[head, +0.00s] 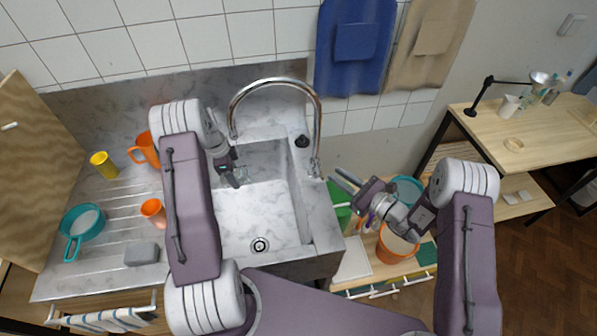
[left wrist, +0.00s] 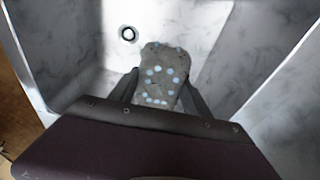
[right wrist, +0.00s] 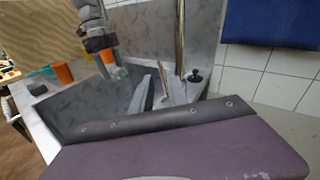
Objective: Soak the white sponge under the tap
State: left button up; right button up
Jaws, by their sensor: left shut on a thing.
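My left gripper (head: 233,177) is over the sink basin, shut on a sponge-like block (left wrist: 158,75). The block looks greyish in the left wrist view, with several pale bluish spots on its face; in the head view it is small and hard to make out. I see no water stream.
The white sink basin (head: 258,212) has a drain (head: 260,245). On the left drainboard stand a teal pan (head: 72,240), a yellow cup (head: 104,164), orange cups and a grey block (head: 142,254). A black knob (head: 302,141) is behind the sink. An orange bucket (head: 395,245) is at the right.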

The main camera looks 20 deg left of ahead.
aim_at(318, 169)
dwell(0.4)
grip_shut()
jog(key=s+a+m, duration=0.2)
jog(key=s+m, duration=0.4)
jog(key=m, duration=1.3)
jog(key=f+x, duration=0.1)
jog(key=x, duration=0.9)
jog(key=shift+t, duration=0.4)
jog(key=shift+w+d+r, duration=0.2)
jog(key=shift+w+d, duration=0.55)
jog(key=shift+d, duration=0.15)
jog(key=shift+w+d+r, duration=0.15)
jog(key=shift+w+d, duration=0.6)
jog(key=shift+d, duration=0.1)
